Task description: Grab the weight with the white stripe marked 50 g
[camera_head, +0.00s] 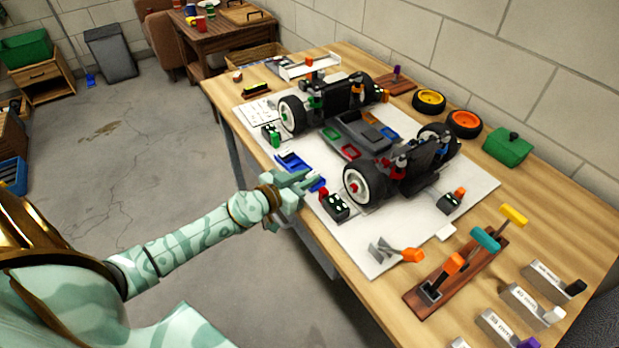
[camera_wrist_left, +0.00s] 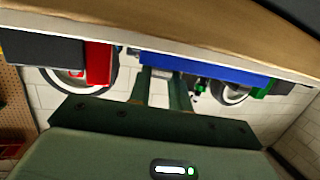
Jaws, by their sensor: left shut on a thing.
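Several silver blocks with coloured ends stand at the front right of the table in the head view. One has a white end (camera_head: 533,303), one a black end (camera_head: 555,279) and one a purple end (camera_head: 505,330). Their printed labels are too small to read. My left gripper (camera_head: 306,183) is at the table's near edge, far left of these blocks. It is shut on a blue part (camera_head: 292,162) beside the car; the blue part also shows between its fingertips in the left wrist view (camera_wrist_left: 205,66). My right gripper is not in view.
The racecar (camera_head: 365,140) stands on a white board (camera_head: 390,252). A black-and-red block (camera_head: 335,206) sits close to the right of my left gripper. A wooden tool stand (camera_head: 455,272) lies between the car and the silver blocks. Wheels and a green box (camera_head: 508,147) are at the back.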

